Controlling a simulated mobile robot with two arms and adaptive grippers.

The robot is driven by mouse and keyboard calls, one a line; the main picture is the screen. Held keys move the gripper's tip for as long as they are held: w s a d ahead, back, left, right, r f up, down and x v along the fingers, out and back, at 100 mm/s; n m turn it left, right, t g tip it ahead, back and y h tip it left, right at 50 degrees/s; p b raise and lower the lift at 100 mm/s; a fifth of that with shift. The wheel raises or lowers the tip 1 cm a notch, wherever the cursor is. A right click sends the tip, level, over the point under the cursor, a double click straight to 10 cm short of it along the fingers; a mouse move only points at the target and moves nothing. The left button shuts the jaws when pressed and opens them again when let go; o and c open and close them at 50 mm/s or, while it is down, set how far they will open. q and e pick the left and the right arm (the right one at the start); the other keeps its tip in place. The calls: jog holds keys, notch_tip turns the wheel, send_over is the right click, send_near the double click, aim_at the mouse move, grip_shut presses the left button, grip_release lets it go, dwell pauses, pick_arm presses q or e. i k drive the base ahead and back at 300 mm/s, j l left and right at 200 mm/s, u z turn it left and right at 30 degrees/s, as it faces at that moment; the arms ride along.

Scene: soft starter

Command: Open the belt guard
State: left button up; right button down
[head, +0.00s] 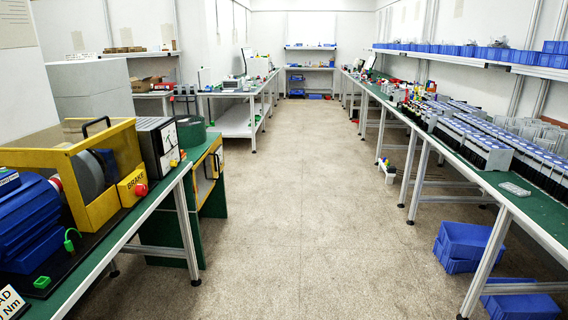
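The belt guard (127,177) is a yellow frame with see-through panels on the bench at the left in the head view. It appears closed over a grey drum (86,176). A black handle (96,124) sits on its top edge. A blue motor (26,222) stands in front of it, towards the lower left corner. A yellow box marked BRAKE (132,187) with a red button is at its right lower corner. Neither of my grippers is in view.
The green-topped left bench (160,189) has its edge beside the guard. A meter box (158,148) stands just behind the guard. The floor aisle (305,210) is clear. A long right bench (535,209) holds many devices, with blue bins (463,241) beneath.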

aim_at(199, 207)
jog(key=i, duration=2)
